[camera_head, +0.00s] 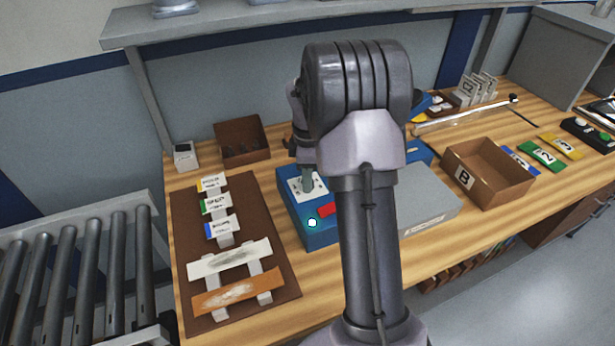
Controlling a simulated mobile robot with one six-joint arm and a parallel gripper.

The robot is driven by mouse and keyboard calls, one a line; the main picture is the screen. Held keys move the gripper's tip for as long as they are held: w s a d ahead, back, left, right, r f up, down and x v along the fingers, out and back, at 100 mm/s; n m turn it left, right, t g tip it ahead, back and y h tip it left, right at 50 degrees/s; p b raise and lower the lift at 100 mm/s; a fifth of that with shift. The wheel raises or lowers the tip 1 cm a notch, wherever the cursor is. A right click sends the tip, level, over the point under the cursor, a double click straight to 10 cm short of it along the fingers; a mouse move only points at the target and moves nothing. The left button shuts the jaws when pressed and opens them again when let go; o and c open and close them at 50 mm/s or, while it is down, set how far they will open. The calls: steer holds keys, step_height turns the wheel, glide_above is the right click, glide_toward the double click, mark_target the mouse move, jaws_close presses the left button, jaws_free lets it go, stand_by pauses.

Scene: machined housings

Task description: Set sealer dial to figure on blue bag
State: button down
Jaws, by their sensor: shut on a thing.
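The sealer appears to be the blue box (318,238) in the middle of the bench. It has a white dial plate (318,187) on top, a red part and a small bright white-cyan spot at its front. My gripper (307,180) points down onto this plate and is shut on what seems to be the dial. The dial's pointer and most of its marks are hidden or too small to read. A white packet with a blue edge (222,228), perhaps the blue bag, lies on the brown board at left. Its print is too small to read.
Packets with green (216,204) and yellow (212,184) edges lie behind it on the brown board (186,262). A grey box (428,205) stands right of the sealer, then an open box marked B (464,180). Numbered cards (543,155) lie farther right. A roller conveyor (70,270) is at left.

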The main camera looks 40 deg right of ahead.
steer(key=m+p, duration=0.2)
steer(key=m, duration=0.1)
steer(key=shift+r, duration=0.15)
steer(key=m+p, duration=0.1)
steer(key=m, duration=0.4)
steer(key=shift+m, duration=0.4)
steer(key=m+p, duration=0.1)
steer(key=m, duration=0.3)
steer(key=shift+m, duration=0.3)
steer(key=m, duration=0.4)
steer(key=shift+m, duration=0.3)
steer(key=m, duration=0.4)
steer(key=shift+b, duration=0.3)
steer(key=m+b, duration=0.1)
steer(key=m, duration=0.4)
steer(key=m+b, duration=0.1)
steer(key=m, duration=0.3)
steer(key=shift+m+b, duration=0.45)
steer(key=shift+m, duration=1.65)
